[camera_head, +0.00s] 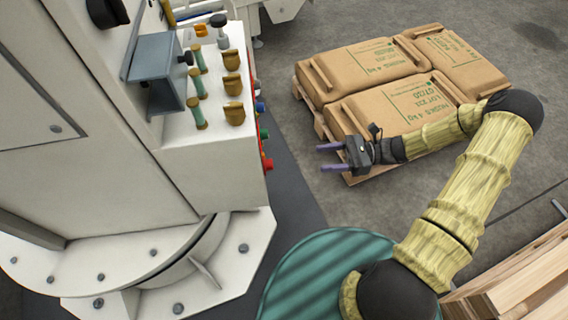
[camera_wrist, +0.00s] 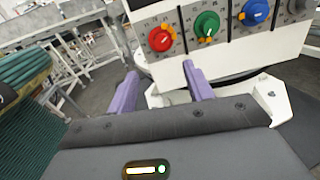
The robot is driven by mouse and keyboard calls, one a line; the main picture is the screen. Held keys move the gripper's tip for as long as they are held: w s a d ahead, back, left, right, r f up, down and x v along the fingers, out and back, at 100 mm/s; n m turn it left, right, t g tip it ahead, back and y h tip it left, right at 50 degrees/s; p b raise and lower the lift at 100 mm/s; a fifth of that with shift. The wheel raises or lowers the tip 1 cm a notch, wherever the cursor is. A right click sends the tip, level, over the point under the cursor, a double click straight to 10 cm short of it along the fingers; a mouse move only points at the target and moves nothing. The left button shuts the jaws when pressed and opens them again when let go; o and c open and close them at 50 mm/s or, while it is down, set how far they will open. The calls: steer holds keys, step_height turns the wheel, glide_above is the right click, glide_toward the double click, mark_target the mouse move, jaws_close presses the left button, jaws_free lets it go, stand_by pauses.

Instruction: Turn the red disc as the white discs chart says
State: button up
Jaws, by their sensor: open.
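The red disc (camera_wrist: 160,39) is a round knob at the left end of a row on the white front panel (camera_wrist: 225,50) in the wrist view. It has small orange marks at its upper right rim, and tiny scale marks around it are too small to read. In the head view the red disc (camera_head: 267,165) shows edge-on at the cabinet's side. My gripper (camera_head: 322,158) is open and empty, its purple fingers pointing left toward the red disc with a gap between. Its fingers also show in the wrist view (camera_wrist: 160,70), below the disc. I cannot make out a white discs chart.
A green disc (camera_wrist: 207,24), a blue disc (camera_wrist: 255,12) and a grey disc (camera_wrist: 298,5) continue the row. Levers (camera_head: 232,87) stand on the cabinet top. A pallet of brown sacks (camera_head: 375,70) lies behind my arm. Grey floor is free between cabinet and pallet.

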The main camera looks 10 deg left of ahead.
mark_target(268, 165)
steer(key=x, duration=1.4)
steer(key=shift+a, duration=0.1)
steer(key=shift+f, duration=0.1)
steer(key=c, duration=1)
